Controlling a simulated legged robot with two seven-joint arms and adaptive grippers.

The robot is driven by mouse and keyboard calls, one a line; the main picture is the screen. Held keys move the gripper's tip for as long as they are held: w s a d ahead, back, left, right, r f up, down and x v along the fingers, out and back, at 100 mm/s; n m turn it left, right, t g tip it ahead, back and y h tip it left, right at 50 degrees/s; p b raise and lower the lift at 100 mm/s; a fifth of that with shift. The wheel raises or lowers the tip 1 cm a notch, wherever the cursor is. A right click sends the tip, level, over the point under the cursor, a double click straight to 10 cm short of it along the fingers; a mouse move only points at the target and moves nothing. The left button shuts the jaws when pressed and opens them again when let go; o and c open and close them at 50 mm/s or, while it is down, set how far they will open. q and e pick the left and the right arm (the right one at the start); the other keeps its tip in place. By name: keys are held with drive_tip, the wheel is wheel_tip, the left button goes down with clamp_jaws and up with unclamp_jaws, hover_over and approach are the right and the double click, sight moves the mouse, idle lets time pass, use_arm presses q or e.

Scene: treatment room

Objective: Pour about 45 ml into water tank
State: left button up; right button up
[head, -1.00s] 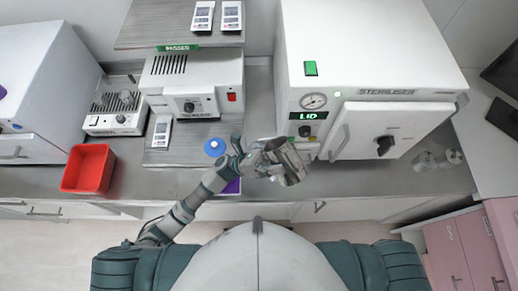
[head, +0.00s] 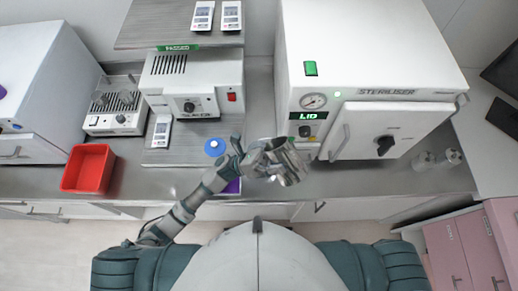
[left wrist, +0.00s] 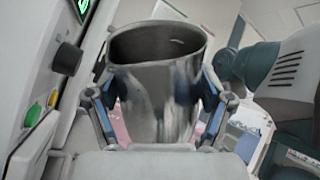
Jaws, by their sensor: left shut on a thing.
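My left gripper (head: 268,158) is shut on a shiny metal cup (head: 289,165), held tilted in front of the steriliser's left part. In the left wrist view the gripper's fingers (left wrist: 158,104) clasp both sides of the cup (left wrist: 155,85). Its mouth is dark inside, and I cannot tell the liquid level. The white steriliser (head: 365,45) stands behind, with a green display (head: 308,115) reading LID, a round gauge and a shut front door with a black knob. I cannot make out the water tank or its opening. My right gripper is not in view.
A red bin (head: 88,168) stands on the counter at left. A smaller white device (head: 193,85) and a blue round-topped item (head: 214,147) are left of the steriliser. Clear containers (head: 424,161) stand at right. The counter's front edge runs below the cup.

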sight(291, 175)
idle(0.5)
use_arm(q)
drive_tip(key=shift+f+m+g+y, duration=0.35)
drive_tip(key=shift+m+g+y, duration=0.4)
drive_tip(key=shift+m, duration=0.25)
drive_tip(key=m+y+p, duration=0.1)
drive_tip(key=s+d+f+m+g+y+p, duration=0.1)
drive_tip(key=shift+m+y+p, duration=0.25)
drive_tip(key=shift+m+p, duration=0.05)
drive_tip(key=shift+s+d+f+m+y, duration=0.15)
drive_tip(key=shift+f+m+y, duration=0.1)
drive_tip(key=shift+f, duration=0.15)
drive_tip(key=shift+s+d+f+m+y, duration=0.1)
drive_tip(key=shift+s+f+m+y, duration=0.15)
drive_tip(key=shift+f, duration=0.2)
drive_tip(key=shift+s+d+f+m+y, duration=0.1)
drive_tip(key=shift+f+y, duration=0.2)
drive_tip(key=shift+f, duration=0.1)
drive_tip(key=y+p, duration=0.1)
drive_tip(key=p, duration=0.1)
drive_tip(key=s+f+m+p, duration=0.1)
drive_tip(key=shift+d+f+m+y+p, duration=0.15)
drive_tip(key=shift+d+m+y+p, duration=0.15)
drive_tip(key=shift+d+y+p, duration=0.1)
drive_tip(key=shift+s+d+f+m+t+y+p, duration=0.15)
drive_tip(key=shift+f+y+p, duration=0.1)
drive_tip(key=shift+f, duration=0.3)
drive_tip(key=shift+w+d+f+m+t+y+p, duration=0.15)
drive_tip(key=shift+f+y+p, duration=0.1)
drive_tip(key=shift+f, duration=0.3)
